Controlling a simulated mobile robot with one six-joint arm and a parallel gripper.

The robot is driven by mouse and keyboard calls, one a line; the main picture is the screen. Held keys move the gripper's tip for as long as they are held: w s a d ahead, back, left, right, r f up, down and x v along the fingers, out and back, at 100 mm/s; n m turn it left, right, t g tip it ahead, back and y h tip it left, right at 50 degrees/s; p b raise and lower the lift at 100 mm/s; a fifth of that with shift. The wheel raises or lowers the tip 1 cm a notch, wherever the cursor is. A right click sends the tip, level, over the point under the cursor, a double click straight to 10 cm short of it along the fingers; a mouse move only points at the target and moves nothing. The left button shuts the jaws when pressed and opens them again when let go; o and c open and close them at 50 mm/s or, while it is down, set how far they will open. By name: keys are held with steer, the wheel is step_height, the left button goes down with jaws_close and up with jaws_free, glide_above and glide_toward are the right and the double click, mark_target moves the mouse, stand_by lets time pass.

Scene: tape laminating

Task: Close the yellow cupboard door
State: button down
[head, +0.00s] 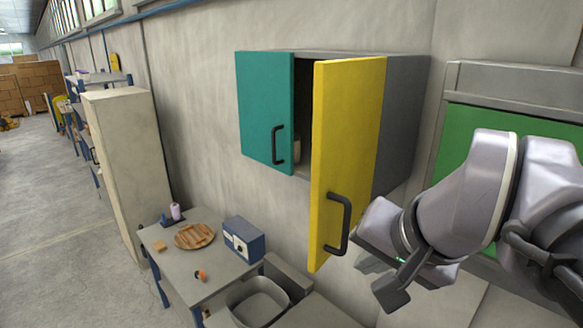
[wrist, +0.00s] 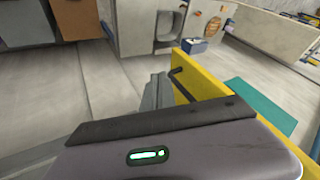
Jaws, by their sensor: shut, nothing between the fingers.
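The yellow cupboard door (head: 345,150) stands open, swung out from the grey wall cupboard (head: 402,115). Its black handle (head: 338,225) is low on the outer face. In the wrist view the yellow door (wrist: 200,90) runs along the right, with its handle (wrist: 178,71) near the far end. My gripper (head: 380,277) is shut and empty, at the right of the door's lower part, on the handle side. In the wrist view the fingers (wrist: 155,92) point beside the door; I cannot tell whether they touch it.
A teal door (head: 265,110) covers the cupboard's left part; a dark gap shows between the doors. Below stand a table (head: 185,262) with a round wooden board (head: 195,236) and a blue box (head: 243,240), and a grey bin (head: 258,303). A green board (head: 480,140) hangs at the right.

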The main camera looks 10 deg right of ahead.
step_height(320, 180, up, 2)
glide_toward(319, 260)
step_height(319, 260, down, 3)
steer(key=d, duration=0.3)
steer(key=w+a, duration=0.1)
steer(key=w+a+p, duration=0.1)
steer(key=a, duration=0.1)
steer(key=shift+w+a+f, duration=0.15)
steer(key=shift+w+f, duration=0.25)
